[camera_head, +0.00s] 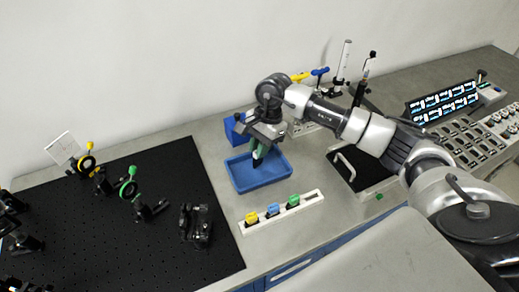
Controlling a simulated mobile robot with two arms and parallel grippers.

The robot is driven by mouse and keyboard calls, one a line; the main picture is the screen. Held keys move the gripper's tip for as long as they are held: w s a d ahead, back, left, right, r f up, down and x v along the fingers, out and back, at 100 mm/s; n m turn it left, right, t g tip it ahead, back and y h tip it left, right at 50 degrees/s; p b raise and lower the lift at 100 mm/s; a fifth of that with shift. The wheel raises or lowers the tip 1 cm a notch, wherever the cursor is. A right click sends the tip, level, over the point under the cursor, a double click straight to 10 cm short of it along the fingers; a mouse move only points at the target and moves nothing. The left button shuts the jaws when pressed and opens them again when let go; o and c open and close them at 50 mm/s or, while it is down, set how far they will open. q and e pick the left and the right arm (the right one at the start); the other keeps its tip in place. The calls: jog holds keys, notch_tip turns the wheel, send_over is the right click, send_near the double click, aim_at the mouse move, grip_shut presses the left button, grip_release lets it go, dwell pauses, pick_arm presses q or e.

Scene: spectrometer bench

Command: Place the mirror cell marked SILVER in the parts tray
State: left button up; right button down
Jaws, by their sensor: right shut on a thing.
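The blue parts tray (240,180) lies on the grey bench at the middle of the head view. My right gripper (260,154) reaches down over the tray, its fingers pointing into it. It is shut on a small dark thing (257,160), likely the mirror cell. The fingers hide most of it and no SILVER marking can be read. I cannot tell whether it touches the tray floor. My left gripper is not in view.
A white rack (312,197) with yellow, blue and green pieces stands in front of the tray. A black breadboard (100,245) with several optic mounts fills the left. A blue box (234,130) stands behind the tray. A dark recessed panel (366,168) lies right.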

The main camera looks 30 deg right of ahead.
notch_tip(320, 180, down, 2)
jog(key=shift+f+p, duration=0.1)
jog(key=shift+p, duration=0.35)
jog(key=shift+f+b, duration=0.3)
jog(key=shift+b, duration=0.05)
jog(key=c, duration=1.1)
grip_release()
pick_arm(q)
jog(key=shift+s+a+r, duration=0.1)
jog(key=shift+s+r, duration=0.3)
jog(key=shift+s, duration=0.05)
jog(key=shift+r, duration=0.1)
pick_arm(e)
jog(key=shift+r, duration=0.15)
jog(key=shift+r+p, duration=0.2)
jog(key=shift+p, duration=0.2)
pick_arm(q)
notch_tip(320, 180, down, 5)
jog(key=b, duration=0.5)
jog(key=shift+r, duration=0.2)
pick_arm(e)
jog(key=v, duration=1.1)
jog(key=shift+d+r, duration=0.2)
jog(key=shift+r, duration=0.15)
